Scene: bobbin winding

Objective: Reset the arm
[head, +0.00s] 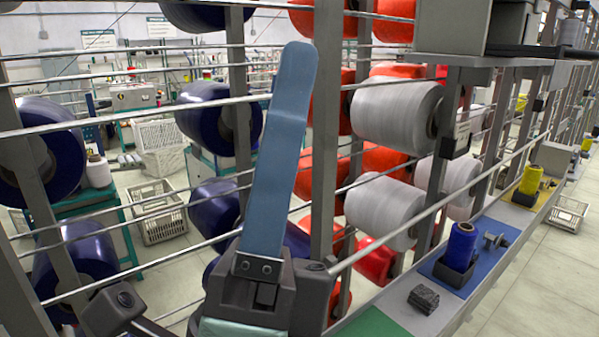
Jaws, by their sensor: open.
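My gripper (290,95) is raised in the middle of the head view, in front of the rack. One long blue-grey finger shows, pointing up from a dark bolted mount. The other finger cannot be made out clearly. The jaws are open, and nothing is seen held in them. Its wrist is cut off by the bottom edge of the view.
Behind my gripper, metal posts and thin rails carry big spools: dark blue (62,150), red (381,160) and white (385,110). On the ledge at right are a small blue bobbin (462,245), a dark block (424,299) and a yellow bobbin (531,180).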

